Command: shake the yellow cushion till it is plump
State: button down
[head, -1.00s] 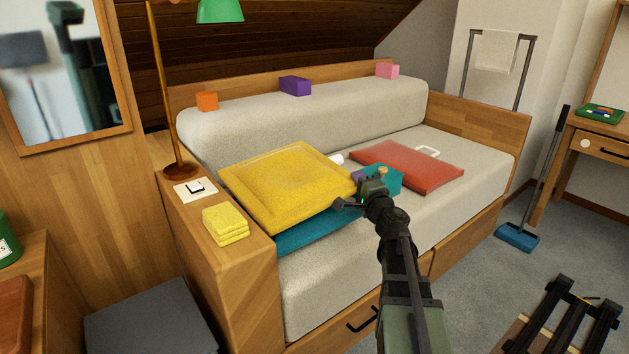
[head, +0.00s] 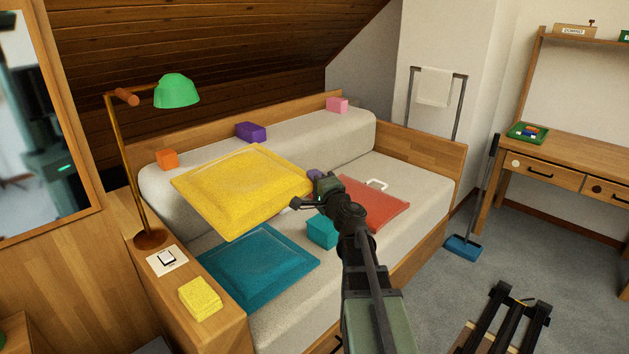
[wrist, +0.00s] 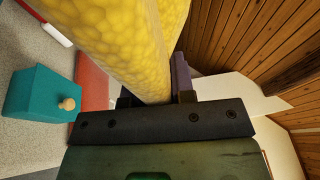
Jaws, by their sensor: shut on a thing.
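The yellow cushion (head: 238,188) is in the air above the left part of the sofa, tilted, with its broad face towards the head camera. My gripper (head: 308,195) is shut on its right corner. In the wrist view the yellow cushion (wrist: 125,45) runs up from between the jaws (wrist: 158,97) and fills the upper middle. How plump it is I cannot tell.
A teal cushion (head: 258,265) lies on the seat below. Orange (head: 167,159), purple (head: 251,132) and pink (head: 337,104) blocks stand on the backrest. A green lamp (head: 176,90) stands at left.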

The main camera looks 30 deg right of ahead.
jog(key=shift+r+p, duration=8.8)
jog(key=shift+r, duration=0.2)
notch_tip(320, 180, down, 9)
jog(key=b, duration=0.8)
jog(key=shift+r+b, duration=0.1)
jog(key=shift+b, duration=0.25)
jog(key=shift+r+p, duration=0.45)
